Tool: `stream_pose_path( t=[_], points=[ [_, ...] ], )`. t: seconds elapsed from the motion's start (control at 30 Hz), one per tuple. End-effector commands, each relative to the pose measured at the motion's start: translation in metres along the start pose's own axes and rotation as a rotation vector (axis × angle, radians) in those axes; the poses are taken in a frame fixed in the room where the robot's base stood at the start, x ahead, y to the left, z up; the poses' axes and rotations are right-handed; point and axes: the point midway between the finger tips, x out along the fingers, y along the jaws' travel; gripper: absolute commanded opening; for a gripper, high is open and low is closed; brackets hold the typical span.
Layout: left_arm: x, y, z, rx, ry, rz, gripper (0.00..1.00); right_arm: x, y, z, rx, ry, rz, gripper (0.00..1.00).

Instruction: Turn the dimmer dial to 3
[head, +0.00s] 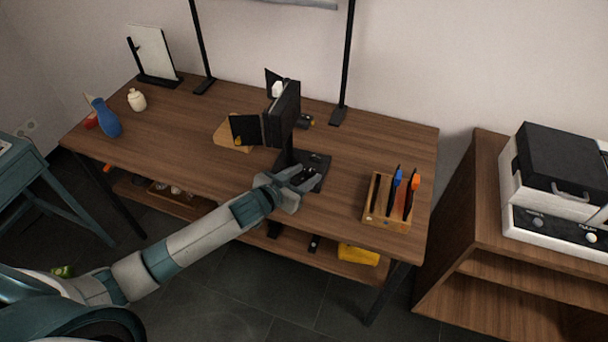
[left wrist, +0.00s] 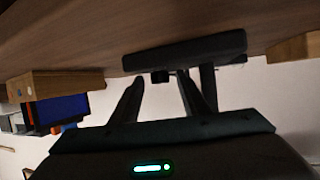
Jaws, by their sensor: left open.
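A black panel light (head: 284,112) with side flaps stands on the wooden table (head: 185,145), on a flat black base (head: 318,163). In the left wrist view, which is upside down, the base (left wrist: 205,50) has a small dark knob (left wrist: 160,77) on its near edge, apparently the dimmer dial. My left gripper (head: 306,178) is open at the front of the base. In its wrist view the fingers (left wrist: 160,84) lie either side of the knob, with gaps visible; contact is not clear. No numbers or pointer mark are readable. My right gripper is not in view.
A wooden tool holder (head: 376,213) with blue and orange handles stands right of the base. A wooden block (head: 228,142) lies behind left. A blue vase (head: 105,118) and a cream jar (head: 137,100) stand far left. The table's front middle is clear.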

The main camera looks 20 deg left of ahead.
Motion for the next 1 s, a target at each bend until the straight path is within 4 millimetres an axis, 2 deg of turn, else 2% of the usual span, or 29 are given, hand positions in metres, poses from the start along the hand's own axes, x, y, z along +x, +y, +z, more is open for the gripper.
stream_pose_path(
  t=[0.1,0.13,0.2,0.3,0.6,1.0],
  points=[
    [0.0,0.0,0.0,0.0,0.0,0.0,0.41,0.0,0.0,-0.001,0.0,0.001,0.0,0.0],
    [0.0,0.0,0.0,0.0,0.0,0.0,0.36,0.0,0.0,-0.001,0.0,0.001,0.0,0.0],
    [0.0,0.0,0.0,0.0,0.0,0.0,0.2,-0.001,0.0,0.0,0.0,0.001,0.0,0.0],
    [0.0,0.0,0.0,0.0,0.0,0.0,0.0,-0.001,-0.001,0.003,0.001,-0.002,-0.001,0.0],
    [-0.001,-0.002,0.0,0.006,-0.001,0.011,0.0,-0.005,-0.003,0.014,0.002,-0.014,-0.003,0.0],
    [0.0,-0.006,-0.001,0.053,-0.001,0.118,0.0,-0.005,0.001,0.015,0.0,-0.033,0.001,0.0]
  ],
)
